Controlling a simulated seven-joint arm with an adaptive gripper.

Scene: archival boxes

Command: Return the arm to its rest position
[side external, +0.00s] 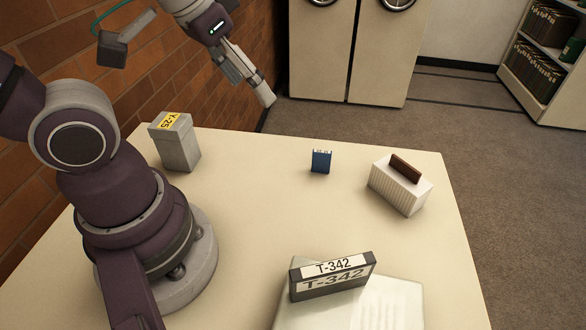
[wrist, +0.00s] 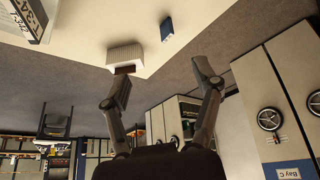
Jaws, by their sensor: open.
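My gripper (side external: 253,84) is up in the air above the far edge of the table (side external: 270,215), well clear of everything on it. In the wrist view my gripper (wrist: 163,85) shows two fingers spread apart with nothing between them. The wrist view is turned upside down, with the table (wrist: 195,25) at its top and the room below.
On the table are a grey box labelled Y-25 (side external: 180,150), a small blue item (side external: 321,161), a white ribbed box with a brown piece on top (side external: 408,193), and a dark T-342 box (side external: 345,283) on a pale box (side external: 395,305). A brick wall (side external: 50,150) runs left. Cabinets (side external: 322,50) stand behind.

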